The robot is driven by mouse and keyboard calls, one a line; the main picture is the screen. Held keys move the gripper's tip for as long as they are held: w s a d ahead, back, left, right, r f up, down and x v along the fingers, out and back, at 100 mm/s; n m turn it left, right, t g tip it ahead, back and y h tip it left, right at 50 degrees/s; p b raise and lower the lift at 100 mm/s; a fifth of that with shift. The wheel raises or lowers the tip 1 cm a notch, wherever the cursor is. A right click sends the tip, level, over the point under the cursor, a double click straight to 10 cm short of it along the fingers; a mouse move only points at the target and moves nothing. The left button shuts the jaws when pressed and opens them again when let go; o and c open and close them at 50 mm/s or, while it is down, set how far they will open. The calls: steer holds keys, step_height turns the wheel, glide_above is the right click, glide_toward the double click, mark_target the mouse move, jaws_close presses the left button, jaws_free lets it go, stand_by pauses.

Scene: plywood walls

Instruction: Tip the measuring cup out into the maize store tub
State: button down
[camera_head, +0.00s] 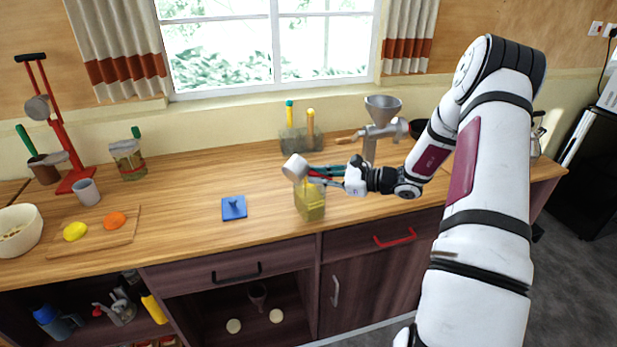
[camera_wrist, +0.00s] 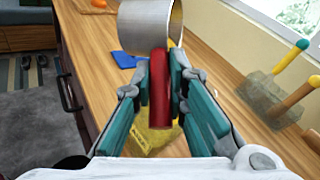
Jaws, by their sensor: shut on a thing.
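My gripper (camera_head: 322,172) is shut on the red handle (camera_wrist: 160,88) of the grey measuring cup (camera_head: 295,167). The cup is held in the air above the counter. In the wrist view the cup (camera_wrist: 146,24) lies tilted on its side, with its open rim turned to the right. I cannot see any contents in it. The yellow see-through tub (camera_head: 311,206) stands on the counter just below the cup and gripper, apart from them. Its top is partly hidden by the gripper. In the wrist view the tub (camera_wrist: 152,140) shows below and between the fingers.
A blue lid with a knob (camera_head: 234,208) lies left of the tub. A grey mill (camera_head: 381,125) stands right behind my gripper. A clear holder with yellow- and green-handled tools (camera_head: 301,138) stands at the back. A cutting board (camera_head: 100,236) is further left. The counter's front edge is near the tub.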

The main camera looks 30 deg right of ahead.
steer(key=shift+f, duration=0.2)
steer(key=shift+w+d+r+m+y+b, duration=0.25)
steer(key=shift+d+r+m+y, duration=0.3)
steer(key=shift+r+m, duration=0.3)
stand_by(0.7)
steer(key=shift+f+m+t+y+b, duration=0.15)
steer(key=shift+m+t+y+b, duration=0.4)
steer(key=shift+m, duration=1.4)
stand_by(1.6)
